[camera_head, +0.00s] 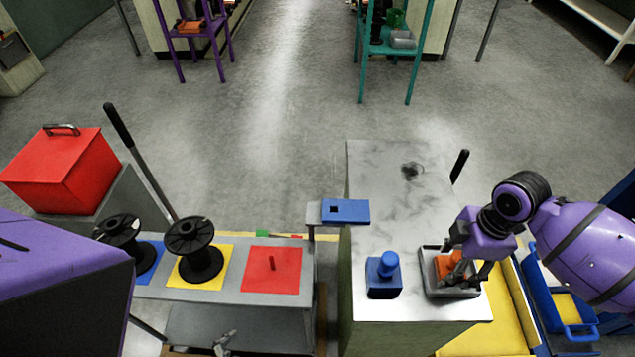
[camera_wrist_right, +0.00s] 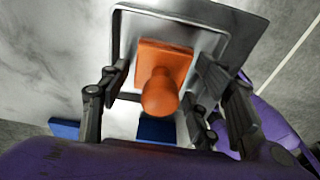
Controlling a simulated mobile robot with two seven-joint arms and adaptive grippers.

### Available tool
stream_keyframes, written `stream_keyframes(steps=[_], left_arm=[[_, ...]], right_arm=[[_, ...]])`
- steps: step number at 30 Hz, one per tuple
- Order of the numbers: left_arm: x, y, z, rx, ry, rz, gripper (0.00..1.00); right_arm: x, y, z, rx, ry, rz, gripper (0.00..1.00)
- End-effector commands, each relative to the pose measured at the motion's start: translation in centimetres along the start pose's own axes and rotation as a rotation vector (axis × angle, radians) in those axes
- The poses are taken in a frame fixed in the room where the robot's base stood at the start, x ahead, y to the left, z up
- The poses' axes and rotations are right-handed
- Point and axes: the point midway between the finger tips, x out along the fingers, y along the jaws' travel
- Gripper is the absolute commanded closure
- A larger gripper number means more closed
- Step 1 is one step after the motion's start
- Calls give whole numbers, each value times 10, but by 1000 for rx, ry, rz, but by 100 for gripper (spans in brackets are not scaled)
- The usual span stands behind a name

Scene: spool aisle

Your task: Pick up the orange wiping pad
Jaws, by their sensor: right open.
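The orange wiping pad (camera_head: 442,265) lies in a shallow grey tray (camera_head: 430,284) on the light worktop. In the right wrist view the pad (camera_wrist_right: 178,62) has a square base and a round orange knob (camera_wrist_right: 160,94) pointing toward the camera. My right gripper (camera_head: 462,272) is over the tray, partly covering the pad in the head view. In the wrist view its open fingers (camera_wrist_right: 162,72) are on either side of the pad, with visible gaps. It holds nothing. My left gripper is not clearly in view.
A blue block with a round knob (camera_head: 384,277) stands on the worktop left of the tray. A blue plate with a square hole (camera_head: 346,212) sits at the worktop's left edge. A blue bin (camera_head: 545,300) is to the right. The worktop's far part (camera_head: 385,200) is clear.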

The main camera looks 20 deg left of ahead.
Motion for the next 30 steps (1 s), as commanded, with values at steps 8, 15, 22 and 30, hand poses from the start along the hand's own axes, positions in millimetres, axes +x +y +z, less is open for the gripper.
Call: stream_keyframes(steps=[8, 15, 22, 30], left_arm=[[2, 0, -2, 1, 3, 1, 0], [2, 0, -2, 1, 3, 1, 0], [2, 0, -2, 1, 3, 1, 0], [1, 0, -4, 1, 6, 1, 0]], right_arm=[[8, 0, 0, 0, -1, 1, 42], [8, 0, 0, 0, -1, 1, 74], [7, 0, 0, 0, -1, 1, 79], [-8, 1, -2, -1, 0, 3, 79]])
